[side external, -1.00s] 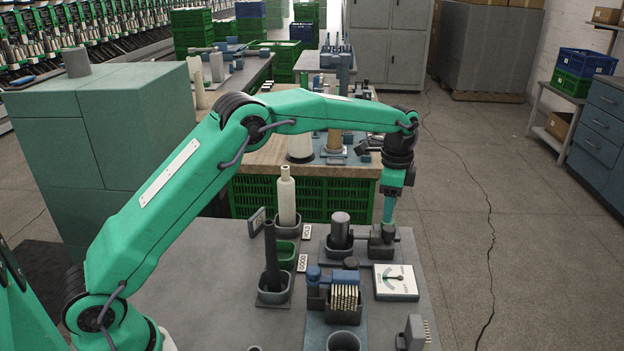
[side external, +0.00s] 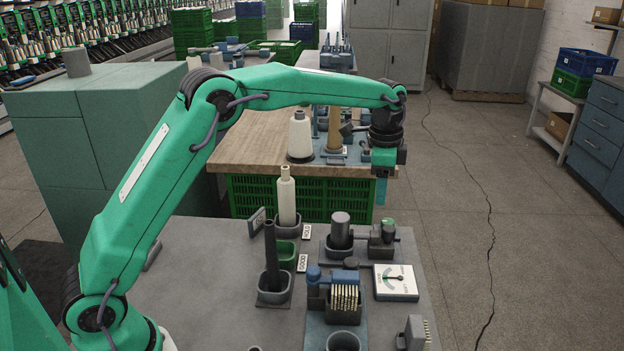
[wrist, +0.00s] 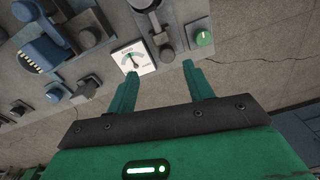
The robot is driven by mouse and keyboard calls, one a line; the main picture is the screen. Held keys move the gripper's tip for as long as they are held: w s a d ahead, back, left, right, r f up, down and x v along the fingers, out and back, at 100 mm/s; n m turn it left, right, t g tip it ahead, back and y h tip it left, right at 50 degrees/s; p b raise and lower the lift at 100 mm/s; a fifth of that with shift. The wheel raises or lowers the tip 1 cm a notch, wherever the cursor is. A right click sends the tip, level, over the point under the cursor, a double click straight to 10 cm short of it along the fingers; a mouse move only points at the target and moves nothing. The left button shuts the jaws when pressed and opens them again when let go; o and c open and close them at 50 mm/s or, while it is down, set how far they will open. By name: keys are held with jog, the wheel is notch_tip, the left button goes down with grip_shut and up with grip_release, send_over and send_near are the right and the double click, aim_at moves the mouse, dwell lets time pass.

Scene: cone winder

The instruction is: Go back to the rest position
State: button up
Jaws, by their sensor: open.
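My gripper (side external: 381,190) hangs in the air beyond the far right part of the grey work table (side external: 190,290), with its fingers pointing down. In the wrist view my gripper (wrist: 160,85) shows its two green fingers apart, with nothing between them. A white dial gauge (side external: 396,282) lies on the table, nearer the camera than the gripper; it also shows in the wrist view (wrist: 133,59) beyond the fingertips. A small grey device with a green top (side external: 386,232) stands on the table below the gripper. Its green knob shows in the wrist view (wrist: 204,38).
A pale cone tube (side external: 287,195) stands in a holder at the back of the table, near a dark upright rod (side external: 270,250). A grey cylinder (side external: 340,228) sits in a cup. Behind stands a wooden-topped bench (side external: 240,150) over green crates. Floor at right is clear.

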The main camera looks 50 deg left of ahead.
jog(key=s+a+r+n+t, duration=0.1)
jog(key=s+a+r+n, duration=0.15)
jog(key=s+r, duration=0.45)
jog(key=s+a+r+n+t, duration=0.2)
jog(key=s+r+n, duration=0.15)
jog(key=s, duration=0.65)
jog(key=s+a+f+n+t, duration=0.1)
jog(key=s+f+n, duration=0.1)
jog(key=s, duration=0.6)
jog(key=s+a+f+n+t, duration=0.1)
jog(key=s+f+n, duration=0.1)
jog(key=s, duration=0.7)
jog(key=shift+s+f+n, duration=0.3)
jog(key=shift+f+n, duration=0.1)
jog(key=shift+a, duration=0.1)
